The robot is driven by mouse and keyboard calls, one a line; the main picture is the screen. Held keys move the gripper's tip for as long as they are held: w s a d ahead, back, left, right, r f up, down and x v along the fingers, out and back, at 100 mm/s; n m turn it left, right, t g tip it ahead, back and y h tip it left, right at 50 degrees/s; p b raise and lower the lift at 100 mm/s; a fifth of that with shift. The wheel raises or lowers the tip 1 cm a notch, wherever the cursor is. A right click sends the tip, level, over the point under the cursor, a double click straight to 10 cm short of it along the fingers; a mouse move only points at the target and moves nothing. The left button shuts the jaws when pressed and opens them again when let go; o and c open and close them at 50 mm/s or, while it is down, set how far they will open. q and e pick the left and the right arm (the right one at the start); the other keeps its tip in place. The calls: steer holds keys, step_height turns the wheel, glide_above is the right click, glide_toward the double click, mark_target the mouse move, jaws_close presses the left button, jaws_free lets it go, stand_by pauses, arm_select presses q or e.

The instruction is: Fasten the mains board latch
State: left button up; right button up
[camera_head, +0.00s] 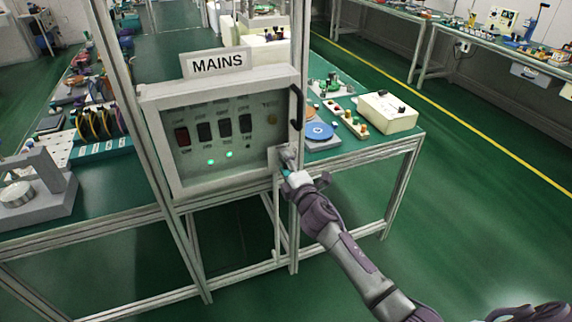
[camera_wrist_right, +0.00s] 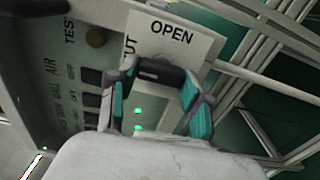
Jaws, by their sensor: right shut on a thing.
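The mains board (camera_head: 222,178) is a pale grey box with a MAINS sign (camera_head: 218,62) on top, standing upright at the table's front edge. My right gripper (camera_head: 287,168) is at the lower right corner of the board. In the right wrist view, its teal-padded fingers (camera_wrist_right: 158,82) are closed around a short dark latch lever (camera_wrist_right: 160,71). Behind the lever is a white plate (camera_wrist_right: 196,52) reading OPEN, with a second word partly hidden, ending in "UT". The lever's exact angle is hard to tell. My left gripper is not in view.
A blue disc (camera_head: 319,131) and a cream box (camera_head: 388,113) lie on the table to the right. Green floor at right is free.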

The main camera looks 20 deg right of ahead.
steer(key=o, duration=1.2)
steer(key=shift+c, duration=0.2)
steer(key=s, duration=1.2)
steer(key=shift+a, duration=0.1)
